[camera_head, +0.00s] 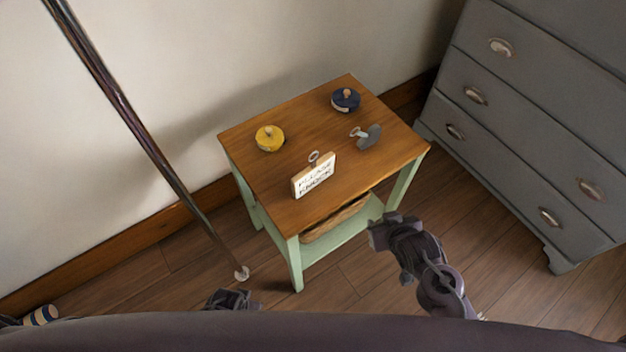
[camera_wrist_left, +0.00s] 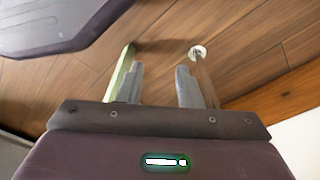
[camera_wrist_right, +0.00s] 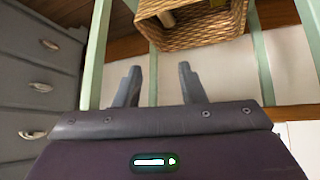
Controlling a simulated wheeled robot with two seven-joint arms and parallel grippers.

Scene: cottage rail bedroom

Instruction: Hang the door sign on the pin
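The door sign (camera_head: 314,176) is a small white board with dark lettering, light wooden edges and a metal ring at its top. It stands near the front edge of the small table's wooden top (camera_head: 275,185). My right gripper (camera_head: 380,235) is to the right of and in front of the table, apart from the sign; the right wrist view shows its fingers (camera_wrist_right: 159,78) open and empty. My left gripper (camera_head: 232,299) is low at the front, partly hidden by my body; the left wrist view shows its fingers (camera_wrist_left: 158,80) open and empty. I cannot make out a pin.
A yellow round item (camera_head: 269,138), a navy round item (camera_head: 345,99) and a grey item with a ring (camera_head: 370,137) are on the table. A wicker basket (camera_wrist_right: 195,32) sits beneath. A dark pole (camera_head: 150,145) slants at left. A grey dresser (camera_head: 520,120) stands right.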

